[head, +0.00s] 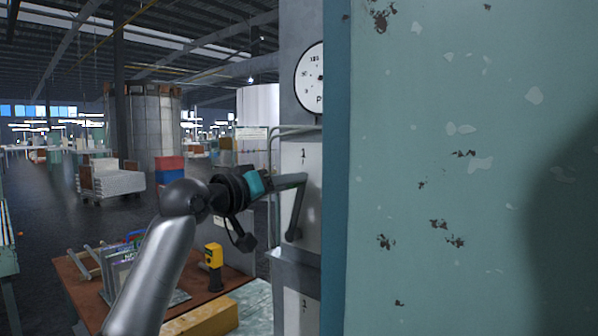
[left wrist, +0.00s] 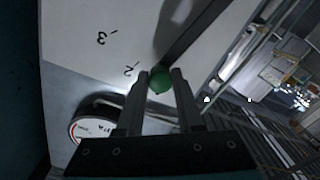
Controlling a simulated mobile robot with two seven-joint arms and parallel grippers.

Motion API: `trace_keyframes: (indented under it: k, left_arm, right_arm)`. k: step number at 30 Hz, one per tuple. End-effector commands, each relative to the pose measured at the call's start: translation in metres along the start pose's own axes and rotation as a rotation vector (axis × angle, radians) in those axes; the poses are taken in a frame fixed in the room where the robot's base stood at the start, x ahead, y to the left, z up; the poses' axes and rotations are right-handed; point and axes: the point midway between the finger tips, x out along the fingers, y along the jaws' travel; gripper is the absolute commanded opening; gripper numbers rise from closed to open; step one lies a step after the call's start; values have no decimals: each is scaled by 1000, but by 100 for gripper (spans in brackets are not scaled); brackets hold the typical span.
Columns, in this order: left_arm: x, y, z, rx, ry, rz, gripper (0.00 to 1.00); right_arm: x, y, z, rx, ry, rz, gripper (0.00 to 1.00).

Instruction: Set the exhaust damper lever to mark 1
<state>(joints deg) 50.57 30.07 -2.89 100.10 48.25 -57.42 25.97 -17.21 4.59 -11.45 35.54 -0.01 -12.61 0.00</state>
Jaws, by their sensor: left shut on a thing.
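The damper lever (head: 297,212) is a dark bar against a pale panel (head: 311,215), which carries a "1" near its top in the head view. In the left wrist view the lever (left wrist: 198,32) ends in a green knob (left wrist: 160,80). My left gripper (head: 303,180) is shut on this knob, with its two fingers (left wrist: 160,84) on either side. Printed marks 2 (left wrist: 129,70) and 3 (left wrist: 102,38) show on the plate. The knob appears beside mark 2, on the side away from 3. Mark 1 cannot be made out in the wrist view. My right gripper is out of view.
A large worn teal panel (head: 450,130) fills the right, close to the lever. A round gauge (head: 311,78) sits above the lever. Below the arm is a bench (head: 85,293) with a yellow device (head: 213,257) and a yellow block (head: 205,320).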

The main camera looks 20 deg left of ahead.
Motion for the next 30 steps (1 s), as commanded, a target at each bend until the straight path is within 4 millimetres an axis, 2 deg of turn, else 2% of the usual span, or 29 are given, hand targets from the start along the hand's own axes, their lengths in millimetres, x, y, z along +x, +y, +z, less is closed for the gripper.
trace_keyframes:
  k: [1, 9, 27, 28, 30]
  left_arm:
    - [0, -2, -7, -32, 1, -1, 0]
    - [0, -15, -16, -154, 3, 0, 0]
    - [0, -20, -18, -196, 5, 1, 0]
    - [0, -20, -18, -196, 5, 1, 38]
    - [0, -20, -18, -195, 5, 1, 46]
  right_arm:
    - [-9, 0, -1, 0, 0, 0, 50]
    - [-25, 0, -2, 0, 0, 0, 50]
    - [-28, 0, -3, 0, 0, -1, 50]
    - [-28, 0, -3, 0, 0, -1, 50]
    - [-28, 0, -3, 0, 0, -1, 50]
